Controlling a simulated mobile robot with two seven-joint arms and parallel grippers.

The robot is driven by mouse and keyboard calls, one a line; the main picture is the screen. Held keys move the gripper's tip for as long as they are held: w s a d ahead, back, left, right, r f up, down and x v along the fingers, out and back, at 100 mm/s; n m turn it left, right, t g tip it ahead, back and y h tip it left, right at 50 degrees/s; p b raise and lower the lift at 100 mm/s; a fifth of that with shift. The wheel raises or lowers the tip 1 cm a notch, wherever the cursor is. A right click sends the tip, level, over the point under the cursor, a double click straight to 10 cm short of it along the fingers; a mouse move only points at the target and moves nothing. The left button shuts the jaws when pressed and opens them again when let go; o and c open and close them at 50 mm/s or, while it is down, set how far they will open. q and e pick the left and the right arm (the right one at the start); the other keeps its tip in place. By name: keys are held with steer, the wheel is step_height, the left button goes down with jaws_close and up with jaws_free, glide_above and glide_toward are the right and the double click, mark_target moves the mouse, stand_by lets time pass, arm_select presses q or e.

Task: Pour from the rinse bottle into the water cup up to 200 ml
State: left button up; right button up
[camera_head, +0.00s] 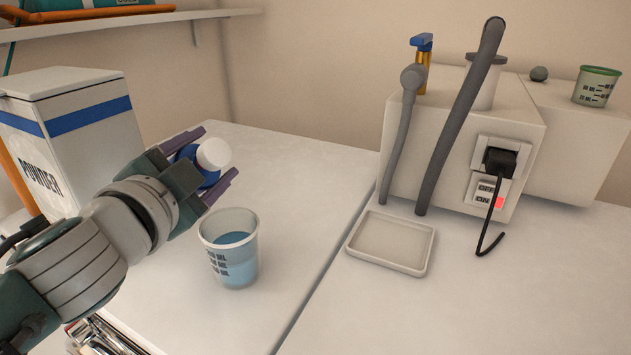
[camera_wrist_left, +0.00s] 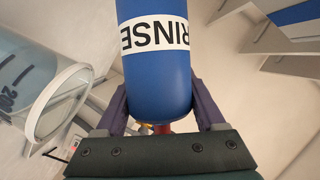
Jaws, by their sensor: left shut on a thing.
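My left gripper (camera_head: 213,163) is shut on the bottle, above and to the left of the water cup in the head view. The water cup (camera_head: 229,248) is clear, stands upright on the white counter and holds blue liquid to about two thirds of its height. Its markings are too small to read in the head view; a 200 mark shows on a cup (camera_wrist_left: 40,85) in the left wrist view. My right gripper is not in view.
A white POWDER box (camera_head: 75,125) stands behind my left arm. At right are a white machine (camera_head: 455,130) with grey hoses and an OFF/ON switch, a shallow tray (camera_head: 390,243), and a green-rimmed cup (camera_head: 596,86) on top. The counter in front of the tray is clear.

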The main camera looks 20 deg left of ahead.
arm_select(q)
steer(key=shift+d+f+m+t+b, duration=0.1)
steer(key=shift+f+m+t+b, duration=0.4)
steer(key=shift+b, duration=1.15)
stand_by(1.0)
steer(key=shift+d+r+m+b, duration=0.2)
steer(key=shift+r+m+b, duration=0.05)
steer(key=shift+m+b, duration=0.75)
stand_by(2.0)
